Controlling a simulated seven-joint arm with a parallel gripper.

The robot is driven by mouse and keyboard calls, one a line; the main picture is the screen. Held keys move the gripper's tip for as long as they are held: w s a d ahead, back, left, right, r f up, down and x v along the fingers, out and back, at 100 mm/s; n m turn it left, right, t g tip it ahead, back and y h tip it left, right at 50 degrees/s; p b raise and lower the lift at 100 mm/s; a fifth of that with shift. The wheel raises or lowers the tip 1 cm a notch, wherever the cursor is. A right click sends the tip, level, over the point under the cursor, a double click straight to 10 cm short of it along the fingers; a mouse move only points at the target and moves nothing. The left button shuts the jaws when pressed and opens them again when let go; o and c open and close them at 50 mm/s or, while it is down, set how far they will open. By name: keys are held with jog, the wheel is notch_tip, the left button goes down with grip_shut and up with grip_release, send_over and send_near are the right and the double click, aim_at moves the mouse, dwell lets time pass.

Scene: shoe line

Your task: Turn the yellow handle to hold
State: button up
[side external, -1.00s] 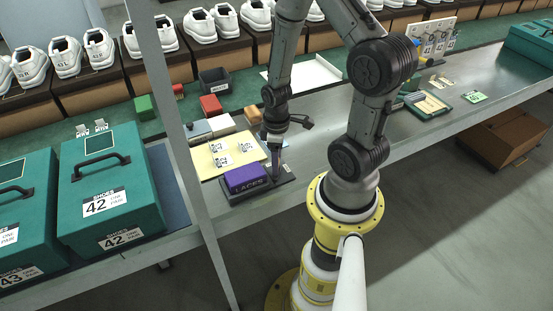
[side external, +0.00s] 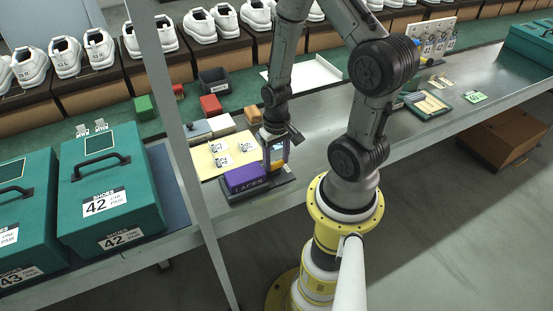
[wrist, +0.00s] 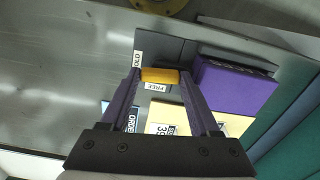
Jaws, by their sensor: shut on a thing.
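The yellow handle (wrist: 160,75) lies crosswise between my fingertips in the wrist view, on a dark base next to a purple laces box (wrist: 232,83). My gripper (wrist: 159,76) is shut on the handle, one finger at each end. A FREE label (wrist: 155,87) is just below the handle in that view. A HOLD label (wrist: 138,59) is at its upper left, near the left fingertip. In the side external view, my gripper (side external: 276,166) is low over the dark base (side external: 262,189), right of the purple box (side external: 244,178). It largely hides the handle there.
A pale yellow board with tags (side external: 213,160) lies behind and left of the base. Red (side external: 211,105) and tan (side external: 253,116) blocks and a dark bin (side external: 214,80) stand farther back. Teal shoe cases (side external: 110,190) stand at the left. The bench at the right is mostly clear.

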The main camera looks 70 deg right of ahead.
jog(key=shift+m, duration=0.6)
jog(key=o, duration=1.4)
jog(key=shift+c, duration=0.2)
